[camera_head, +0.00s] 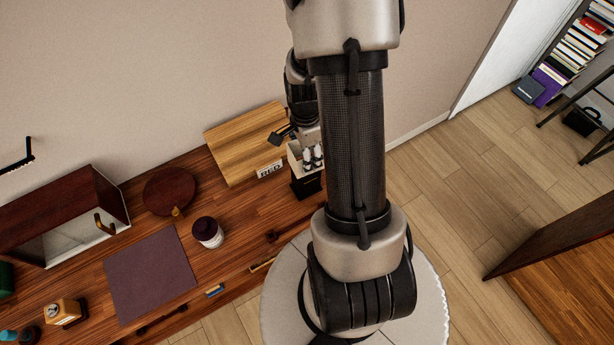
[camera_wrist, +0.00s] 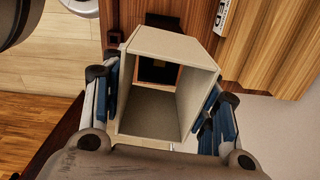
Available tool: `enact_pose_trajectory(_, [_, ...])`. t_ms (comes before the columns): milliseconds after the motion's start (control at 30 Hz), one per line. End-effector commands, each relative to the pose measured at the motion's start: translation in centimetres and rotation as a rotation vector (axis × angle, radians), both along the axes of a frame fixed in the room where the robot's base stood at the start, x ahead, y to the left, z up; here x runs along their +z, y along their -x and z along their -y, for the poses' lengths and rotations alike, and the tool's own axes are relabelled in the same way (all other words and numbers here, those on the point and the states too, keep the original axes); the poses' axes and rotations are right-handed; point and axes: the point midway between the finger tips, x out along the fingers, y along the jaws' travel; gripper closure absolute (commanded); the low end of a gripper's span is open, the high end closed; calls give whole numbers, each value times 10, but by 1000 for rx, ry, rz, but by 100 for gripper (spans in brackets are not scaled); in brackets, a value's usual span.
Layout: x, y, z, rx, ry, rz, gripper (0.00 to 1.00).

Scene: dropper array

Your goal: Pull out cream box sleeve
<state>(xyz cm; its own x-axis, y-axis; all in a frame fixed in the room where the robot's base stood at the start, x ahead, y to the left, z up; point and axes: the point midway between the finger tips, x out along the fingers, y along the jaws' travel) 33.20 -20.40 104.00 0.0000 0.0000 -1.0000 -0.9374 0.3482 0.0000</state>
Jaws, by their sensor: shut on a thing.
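The cream box sleeve (camera_wrist: 192,50) is a hollow, open-ended rectangular tube in the middle of the wrist view. My gripper (camera_wrist: 165,92) has blue-padded fingers on its left and right outer walls and is shut on it. A dark shape with an orange-brown edge (camera_wrist: 158,71) shows through the sleeve's far opening. In the head view the cream sleeve (camera_head: 294,157) is at the desk's right end, partly hidden by my gripper (camera_head: 312,157). A black box (camera_head: 306,187) is directly below it; whether they touch is unclear.
A dark jar (camera_head: 207,232), a round brown lid (camera_head: 169,190) and a purple mat (camera_head: 150,277) lie farther left. The wall is close behind.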

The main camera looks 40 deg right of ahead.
Motion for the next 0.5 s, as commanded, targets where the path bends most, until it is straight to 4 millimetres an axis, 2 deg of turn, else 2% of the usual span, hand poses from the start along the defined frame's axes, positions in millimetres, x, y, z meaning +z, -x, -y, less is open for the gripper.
enact_pose_trajectory(500, [28,0,0,0,0,0,71])
